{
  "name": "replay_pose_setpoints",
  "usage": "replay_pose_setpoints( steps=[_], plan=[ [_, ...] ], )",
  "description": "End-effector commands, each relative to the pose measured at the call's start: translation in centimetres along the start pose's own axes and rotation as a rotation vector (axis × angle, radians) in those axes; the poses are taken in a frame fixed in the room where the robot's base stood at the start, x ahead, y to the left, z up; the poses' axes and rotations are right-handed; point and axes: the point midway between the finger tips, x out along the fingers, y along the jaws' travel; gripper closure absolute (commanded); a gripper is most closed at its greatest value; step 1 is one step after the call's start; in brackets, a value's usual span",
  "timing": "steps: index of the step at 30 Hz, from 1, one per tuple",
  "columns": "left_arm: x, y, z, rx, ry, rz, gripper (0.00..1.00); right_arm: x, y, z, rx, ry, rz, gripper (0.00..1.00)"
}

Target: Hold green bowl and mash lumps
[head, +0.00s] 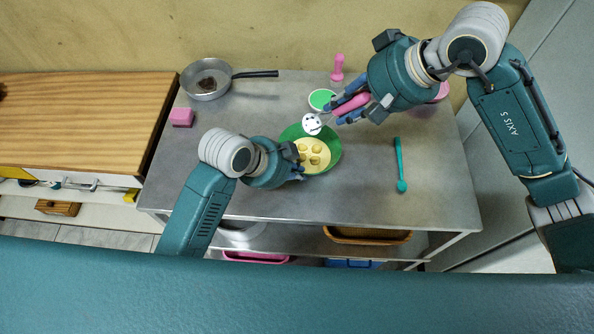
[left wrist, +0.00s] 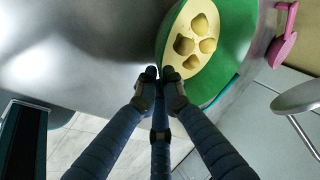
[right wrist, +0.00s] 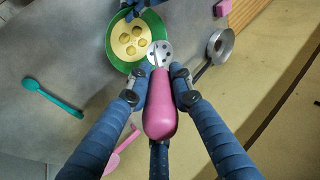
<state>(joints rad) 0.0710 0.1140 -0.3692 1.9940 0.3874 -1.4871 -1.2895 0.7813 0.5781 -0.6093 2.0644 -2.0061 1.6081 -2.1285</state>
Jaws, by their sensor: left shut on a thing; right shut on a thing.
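The green bowl (head: 331,144) stands on the metal table and holds a pale yellow mass with several round lumps (head: 313,152). My left gripper (head: 296,168) is shut on the bowl's near left rim; the grip also shows in the left wrist view (left wrist: 163,72). My right gripper (head: 346,107) is shut on the pink handle of a masher (right wrist: 160,105). The masher's round, holed metal head (head: 312,124) is over the bowl's far edge in the head view. I cannot tell whether it touches the contents. The lumps look whole.
A pan (head: 208,80) with a dark piece in it stands at the back left, near a pink block (head: 181,117). A teal spoon (head: 400,165) lies to the right. A green-topped round item (head: 321,99) and a pink upright object (head: 338,67) are behind the bowl.

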Motion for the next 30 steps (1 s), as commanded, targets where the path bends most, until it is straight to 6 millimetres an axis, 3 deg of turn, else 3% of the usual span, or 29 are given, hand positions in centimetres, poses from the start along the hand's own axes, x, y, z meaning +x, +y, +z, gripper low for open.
replay_pose_setpoints(
  steps=[12,22,30],
  plan=[
    [-0.1,-0.1,-0.1,0.001,0.001,-0.003,1.0,0.1,0.1,-0.1,0.0,0.0,0.0,1.0],
    [-0.1,-0.1,-0.1,0.001,0.001,-0.003,1.0,5.0,2.7,-2.3,0.002,0.0,0.0,1.0],
    [-0.1,-0.1,-0.1,0.001,0.001,-0.003,1.0,6.9,3.8,-1.7,0.002,-0.001,-0.002,1.0]
  ],
)
